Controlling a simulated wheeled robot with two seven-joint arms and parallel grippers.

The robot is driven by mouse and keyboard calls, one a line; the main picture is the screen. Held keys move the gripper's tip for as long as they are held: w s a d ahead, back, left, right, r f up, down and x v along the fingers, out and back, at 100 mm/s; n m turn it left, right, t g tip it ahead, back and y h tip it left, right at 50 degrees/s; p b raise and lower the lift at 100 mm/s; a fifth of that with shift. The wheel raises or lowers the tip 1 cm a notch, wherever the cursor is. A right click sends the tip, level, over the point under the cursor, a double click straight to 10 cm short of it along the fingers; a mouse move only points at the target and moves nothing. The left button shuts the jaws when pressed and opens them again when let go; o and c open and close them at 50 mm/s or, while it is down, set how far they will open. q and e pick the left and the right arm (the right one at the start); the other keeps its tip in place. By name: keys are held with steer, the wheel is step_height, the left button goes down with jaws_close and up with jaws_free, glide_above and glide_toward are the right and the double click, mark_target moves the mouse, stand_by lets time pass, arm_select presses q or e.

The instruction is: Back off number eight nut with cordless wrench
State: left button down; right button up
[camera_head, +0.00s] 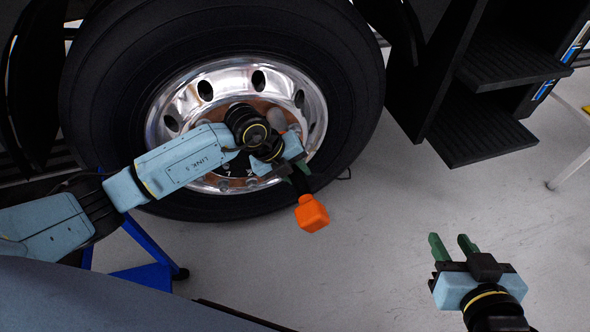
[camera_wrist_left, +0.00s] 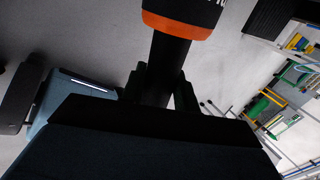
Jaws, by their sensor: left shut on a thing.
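The truck wheel (camera_head: 340,100) has a polished rim (camera_head: 185,95) and a brown hub face with nuts around it. Several lower nuts (camera_head: 223,184) show beside small white marks. My left arm and gripper hide much of the hub, and I cannot pick out the number eight nut. My left gripper (camera_head: 298,178) is shut on the black handle of the cordless wrench (camera_head: 312,213), whose orange base hangs below the fingers. The handle also shows in the left wrist view (camera_wrist_left: 166,65). The wrench's nose is hidden at the hub. My right gripper (camera_head: 453,246) is open and empty, low at the right.
Black steps (camera_head: 490,110) stand right of the wheel. A blue stand (camera_head: 145,275) is on the floor below the wheel at left. The grey floor (camera_head: 370,260) between my grippers is clear. A shelf with coloured items (camera_wrist_left: 285,90) shows in the left wrist view.

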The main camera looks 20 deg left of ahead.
mark_target(300, 186)
arm_select(q)
steer(key=shift+w+r+p, duration=0.15)
steer(key=shift+r+p, duration=0.2)
steer(key=shift+p, duration=0.55)
stand_by(0.8)
steer(key=shift+s+d+p, duration=0.35)
steer(key=shift+s+p, duration=0.15)
steer(key=shift+p, duration=1.1)
stand_by(1.6)
steer(key=shift+f, duration=0.1)
steer(key=shift+s+d+p, duration=0.6)
steer(key=shift+s+p, duration=0.2)
steer(key=shift+s, duration=0.05)
steer(key=shift+s+d+p, duration=0.55)
steer(key=shift+s+p, duration=0.2)
steer(key=shift+s, duration=0.05)
steer(key=shift+f, duration=0.1)
